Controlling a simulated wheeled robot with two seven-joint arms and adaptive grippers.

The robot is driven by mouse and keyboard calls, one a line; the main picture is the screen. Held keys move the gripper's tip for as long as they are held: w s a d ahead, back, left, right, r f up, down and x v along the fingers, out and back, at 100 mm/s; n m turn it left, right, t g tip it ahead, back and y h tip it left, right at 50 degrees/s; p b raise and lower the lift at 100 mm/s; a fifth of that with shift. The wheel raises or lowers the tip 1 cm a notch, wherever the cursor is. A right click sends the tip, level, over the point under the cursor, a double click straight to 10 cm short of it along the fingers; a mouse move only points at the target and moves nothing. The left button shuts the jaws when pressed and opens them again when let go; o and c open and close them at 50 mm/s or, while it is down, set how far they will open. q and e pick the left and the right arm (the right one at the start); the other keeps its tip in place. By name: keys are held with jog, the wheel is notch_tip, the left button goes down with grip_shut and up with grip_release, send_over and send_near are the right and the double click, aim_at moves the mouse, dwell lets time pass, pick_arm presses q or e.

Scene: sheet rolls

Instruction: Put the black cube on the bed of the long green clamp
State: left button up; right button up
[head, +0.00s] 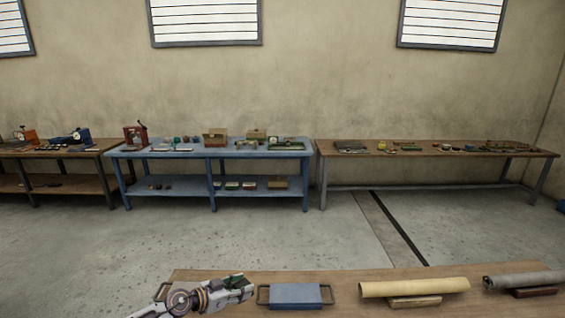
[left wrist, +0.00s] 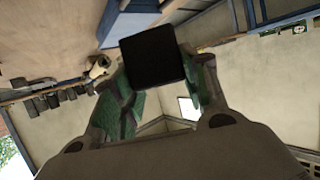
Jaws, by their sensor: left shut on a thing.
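The black cube (left wrist: 155,57) is between the fingers of my left gripper (left wrist: 158,80) in the left wrist view. The gripper is shut on it, with green pads on the inner side of both fingers. In the head view my left gripper (head: 242,287) is at the bottom, above the near wooden table at its left end; the cube is hard to make out there. I cannot pick out the long green clamp with certainty; a small green item (head: 290,143) lies on the far blue bench. My right gripper is not in view.
The near wooden table (head: 345,275) carries a blue block with handles (head: 295,296), a tan roll (head: 414,287) and a grey roll (head: 525,280). Beyond open floor stand a blue bench (head: 209,185) and wooden tables at left and right (head: 440,157), all with small items.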

pick_arm(q)
jog(key=shift+w+a+r, duration=0.35)
jog(key=shift+w+r, duration=0.25)
jog(key=shift+r, duration=0.1)
jog(key=shift+w+a+r+n+t+y, duration=0.15)
jog(key=shift+w+r+n+y, duration=0.1)
jog(key=shift+r, duration=0.3)
jog(key=shift+w+d+r+n+t+y, duration=0.1)
jog(key=shift+w+r+n+t+y, duration=0.1)
jog(key=shift+r, duration=0.3)
notch_tip(320, 180, up, 19)
jog(key=w+a+n+t+y, duration=0.1)
jog(key=w+n+t+y, duration=0.15)
jog(key=n+y, duration=0.25)
jog(key=shift+s+a+r+n+y, duration=0.85)
jog(key=shift+s+y, duration=0.3)
jog(key=shift+s, duration=1.1)
jog(key=s+a+f+n+y, duration=0.1)
jog(key=s+a+f, duration=0.1)
jog(key=s+f, duration=0.6)
jog(key=s+a+f+n+t+y, duration=0.1)
jog(key=s+f, duration=0.6)
jog(key=f, duration=0.7)
jog(key=shift+s+a, duration=0.35)
jog(key=shift+a, duration=0.05)
